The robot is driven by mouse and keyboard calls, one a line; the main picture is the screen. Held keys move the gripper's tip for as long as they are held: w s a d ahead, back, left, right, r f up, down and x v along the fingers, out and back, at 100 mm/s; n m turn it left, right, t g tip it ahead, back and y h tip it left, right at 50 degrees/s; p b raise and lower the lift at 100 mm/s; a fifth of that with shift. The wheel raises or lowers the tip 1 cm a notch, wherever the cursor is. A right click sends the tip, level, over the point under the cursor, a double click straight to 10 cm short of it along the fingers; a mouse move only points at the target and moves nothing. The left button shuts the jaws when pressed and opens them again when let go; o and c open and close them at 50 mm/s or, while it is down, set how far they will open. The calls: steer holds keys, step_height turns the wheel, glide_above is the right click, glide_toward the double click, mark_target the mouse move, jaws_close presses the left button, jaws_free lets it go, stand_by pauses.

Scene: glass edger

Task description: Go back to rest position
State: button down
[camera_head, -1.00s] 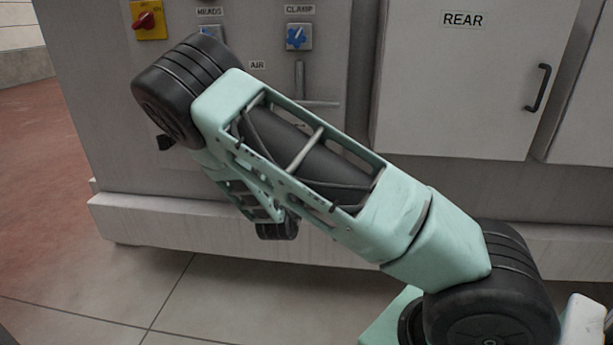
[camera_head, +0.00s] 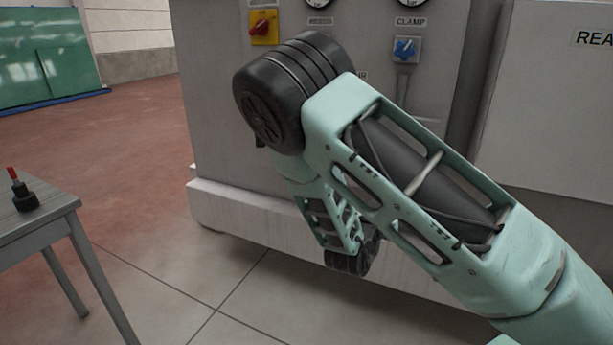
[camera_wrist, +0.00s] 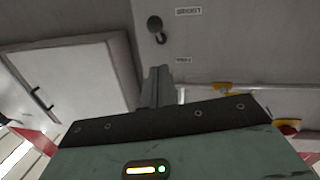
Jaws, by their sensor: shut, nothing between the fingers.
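My gripper (camera_wrist: 158,88) shows in the wrist view with its fingers together and nothing between them. It points at the grey machine's front panel (camera_wrist: 215,50) and stands apart from it, as far as I can tell. In the head view my bent arm crosses the picture from the lower right to the middle, in front of the machine (camera_head: 225,165), and hides the gripper. The blue clamp knob (camera_head: 405,48) and the red-and-yellow switch (camera_head: 263,27) are above the arm.
A small grey table (camera_head: 48,222) with a black, red-tipped item (camera_head: 23,194) stands at the left. A green panel (camera_head: 45,62) is at the far left. Open floor (camera_head: 150,150) lies between the table and the machine. The machine's base ledge (camera_head: 235,207) sticks out low.

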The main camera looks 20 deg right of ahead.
steer(key=a+f+n+g+y, duration=0.15)
steer(key=a+f+y, duration=0.25)
steer(key=a+y, duration=0.5)
steer(key=s+a+r+n+g+y+p, duration=0.1)
steer(key=s+a+r+n+y, duration=0.15)
steer(key=a, duration=0.65)
steer(key=s+a+r+n+g+y+p, duration=0.1)
steer(key=s+a+n+y, duration=0.25)
steer(key=a, duration=0.55)
steer(key=s+a+r+n+g+y, duration=0.35)
steer(key=s+a+r, duration=0.2)
steer(key=s, duration=0.35)
steer(key=s+d+r+n+g+h, duration=0.1)
steer(key=s+r+n, duration=0.1)
steer(key=s, duration=0.4)
steer(key=s+d+r+n+g+h+p, duration=0.1)
steer(key=s+r+n+h, duration=0.1)
steer(key=s, duration=0.4)
steer(key=shift+s+r+n+g, duration=0.25)
steer(key=shift+r+n, duration=0.35)
steer(key=shift+n, duration=0.6)
steer(key=shift+w, duration=0.1)
